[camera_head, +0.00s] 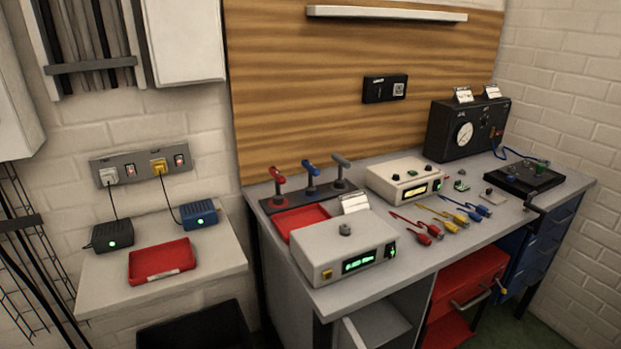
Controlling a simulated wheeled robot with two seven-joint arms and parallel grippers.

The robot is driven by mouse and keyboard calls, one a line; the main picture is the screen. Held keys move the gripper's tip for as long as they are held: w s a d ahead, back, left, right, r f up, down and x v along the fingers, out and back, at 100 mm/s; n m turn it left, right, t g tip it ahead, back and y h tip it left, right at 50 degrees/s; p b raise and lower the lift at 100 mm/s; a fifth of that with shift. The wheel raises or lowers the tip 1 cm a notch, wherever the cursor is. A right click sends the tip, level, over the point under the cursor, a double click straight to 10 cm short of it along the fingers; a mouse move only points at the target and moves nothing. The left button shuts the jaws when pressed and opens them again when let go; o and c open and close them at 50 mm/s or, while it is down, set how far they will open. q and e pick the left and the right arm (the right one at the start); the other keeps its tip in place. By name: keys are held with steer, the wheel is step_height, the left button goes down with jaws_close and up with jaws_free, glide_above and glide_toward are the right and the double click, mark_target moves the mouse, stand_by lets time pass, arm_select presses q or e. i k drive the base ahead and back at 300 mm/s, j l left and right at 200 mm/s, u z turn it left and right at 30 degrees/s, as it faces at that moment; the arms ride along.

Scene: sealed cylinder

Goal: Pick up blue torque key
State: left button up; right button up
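The blue torque key (310,168) stands upright in a dark holder (293,199) at the back left of the grey workbench. It is the middle one of three keys, with a red key (278,175) to its left and a grey key (340,162) to its right. Its lower end meets the holder. Neither of my grippers shows in the head view, and nothing touches the blue key.
A red tray (300,220) and a white instrument with a green display (343,248) stand in front of the holder. Another white instrument (404,180), coloured leads (440,215) and a black gauge box (466,130) lie farther right. A wooden panel (360,60) rises behind.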

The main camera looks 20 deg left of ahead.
mark_target(309, 190)
steer(key=i+j, duration=0.1)
steer(key=j, duration=0.3)
steer(key=i+j+u, duration=0.1)
steer(key=j, duration=0.3)
steer(key=i+j, duration=0.1)
steer(key=j, duration=0.25)
steer(key=i+j+u, duration=0.1)
steer(key=j, duration=0.3)
